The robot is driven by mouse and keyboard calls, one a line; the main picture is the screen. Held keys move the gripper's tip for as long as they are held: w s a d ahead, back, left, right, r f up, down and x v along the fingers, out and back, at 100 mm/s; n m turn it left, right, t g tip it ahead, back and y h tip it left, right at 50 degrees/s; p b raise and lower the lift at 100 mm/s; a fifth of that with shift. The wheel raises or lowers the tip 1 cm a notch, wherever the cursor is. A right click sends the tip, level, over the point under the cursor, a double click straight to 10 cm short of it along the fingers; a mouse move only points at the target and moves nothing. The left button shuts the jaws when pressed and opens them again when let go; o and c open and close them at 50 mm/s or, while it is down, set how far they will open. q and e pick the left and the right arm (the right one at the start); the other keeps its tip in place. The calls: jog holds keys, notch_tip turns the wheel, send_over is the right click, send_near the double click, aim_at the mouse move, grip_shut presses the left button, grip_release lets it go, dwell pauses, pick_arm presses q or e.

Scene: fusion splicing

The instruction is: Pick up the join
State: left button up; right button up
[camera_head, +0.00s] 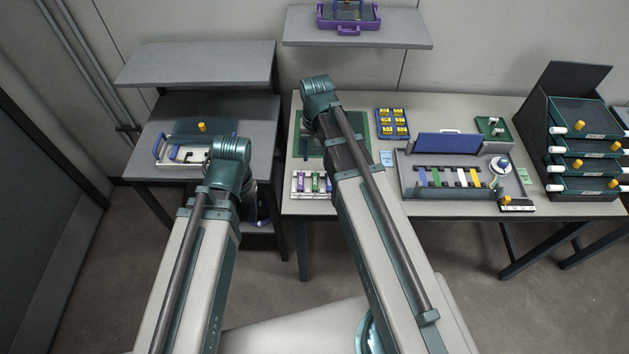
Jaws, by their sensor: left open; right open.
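I cannot single out the join; it is hidden or too small to tell. My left arm reaches up to the tray with blue handles on the left table, and its raised joint covers part of that tray. My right arm reaches over the green mat (308,141) on the main table and covers much of it. A grey work tray (410,186) with a raised blue panel (448,145) holds several coloured strips and a white round part (499,166).
A white rack (298,186) with purple and green pieces sits at the main table's front left. A blue tray (392,123) holds yellow items. A dark rack (556,92) of cassettes stands right. A purple case (348,20) is on the wall shelf (410,32). A gap separates the tables.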

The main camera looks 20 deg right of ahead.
jog(key=b, duration=0.8)
send_over(315, 183)
notch_tip(315, 183, down, 8)
jog(key=shift+s+d+f, duration=0.1)
jog(key=shift+f, duration=0.05)
notch_tip(315, 183, down, 5)
jog(key=b, duration=0.5)
jog(key=shift+f, duration=0.15)
grip_shut()
